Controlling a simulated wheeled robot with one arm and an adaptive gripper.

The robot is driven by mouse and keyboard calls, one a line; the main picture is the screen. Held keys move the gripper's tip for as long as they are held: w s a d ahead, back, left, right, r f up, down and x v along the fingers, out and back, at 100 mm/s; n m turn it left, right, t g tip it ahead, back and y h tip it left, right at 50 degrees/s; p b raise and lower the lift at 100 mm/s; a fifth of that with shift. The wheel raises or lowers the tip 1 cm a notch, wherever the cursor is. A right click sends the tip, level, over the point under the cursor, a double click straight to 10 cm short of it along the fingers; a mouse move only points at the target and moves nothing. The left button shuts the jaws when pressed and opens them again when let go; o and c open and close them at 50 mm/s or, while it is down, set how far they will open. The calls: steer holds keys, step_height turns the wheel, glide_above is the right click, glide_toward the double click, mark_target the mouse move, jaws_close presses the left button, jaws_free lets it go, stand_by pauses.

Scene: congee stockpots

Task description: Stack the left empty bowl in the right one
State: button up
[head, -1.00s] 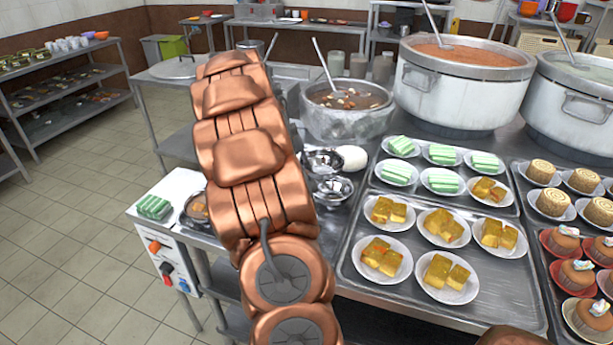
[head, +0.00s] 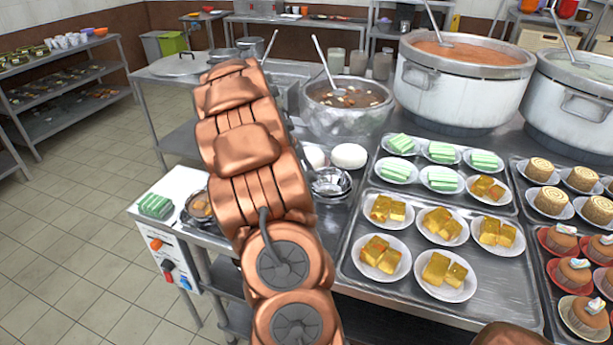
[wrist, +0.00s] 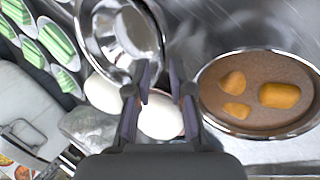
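The two shiny steel bowls (head: 331,183) show at one spot right of my arm in the head view. They look nested, one inside the other, slightly tilted. In the wrist view the bowls (wrist: 122,38) are at the upper left, with more than one rim edge showing. My gripper (wrist: 161,85) has its fingers apart with a gap between the tips. Its left fingertip is close to the bowls' lower right rim; I cannot tell whether it touches. Nothing is seen held. In the head view my arm hides the gripper.
White buns (head: 350,156) lie behind the bowls. A bowl of brown food with orange pieces (wrist: 258,92) is right in the wrist view. A tray of yellow cakes (head: 352,262) stands right of the bowls; a large soup pot (head: 346,122) is behind.

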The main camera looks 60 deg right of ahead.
steer(key=shift+o, duration=0.4)
steer(key=b+v, duration=0.2)
steer(key=v, duration=1)
